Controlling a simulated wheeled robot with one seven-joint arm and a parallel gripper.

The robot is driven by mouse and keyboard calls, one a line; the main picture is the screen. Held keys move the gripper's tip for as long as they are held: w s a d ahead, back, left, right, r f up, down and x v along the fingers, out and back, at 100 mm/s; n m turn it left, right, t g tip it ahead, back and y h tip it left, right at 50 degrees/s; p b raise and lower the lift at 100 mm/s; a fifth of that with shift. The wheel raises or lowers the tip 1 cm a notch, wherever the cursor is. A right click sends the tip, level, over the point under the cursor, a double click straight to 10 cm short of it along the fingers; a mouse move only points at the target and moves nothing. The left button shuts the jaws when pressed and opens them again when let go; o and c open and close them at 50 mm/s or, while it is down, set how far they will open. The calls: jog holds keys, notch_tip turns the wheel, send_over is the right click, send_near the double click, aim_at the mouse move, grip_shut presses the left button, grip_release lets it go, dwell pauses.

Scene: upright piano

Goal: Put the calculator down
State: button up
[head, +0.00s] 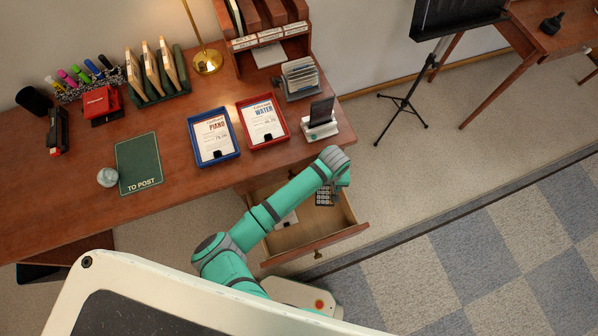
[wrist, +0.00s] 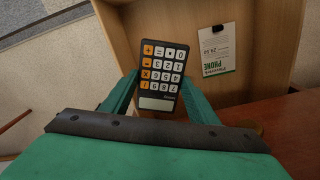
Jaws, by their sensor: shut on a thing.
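The calculator (wrist: 161,72) is dark with white and orange keys and a pale display. My gripper (wrist: 160,84) is shut on it, with one teal finger along each side in the wrist view. In the head view the calculator (head: 325,197) shows just below my gripper (head: 341,180), within the outline of the open desk drawer (head: 318,241). My arm hides part of the drawer. I cannot tell whether the calculator touches the drawer floor. The fingertips are hard to see in the head view.
A clipped paper marked PHONE (wrist: 215,50) lies in the drawer. On the desk above are a blue tray (head: 193,142), a red tray (head: 243,124), a phone on a stand (head: 321,122) and a green TO POST mat (head: 139,178). Bare drawer floor shows around the calculator.

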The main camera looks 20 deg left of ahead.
jog(key=shift+w+d+f, duration=0.15)
jog(key=shift+f, duration=0.2)
notch_tip(320, 180, down, 17)
jog(key=shift+f, duration=0.1)
jog(key=shift+f, duration=0.1)
dwell(0.3)
jog(key=o, duration=1.2)
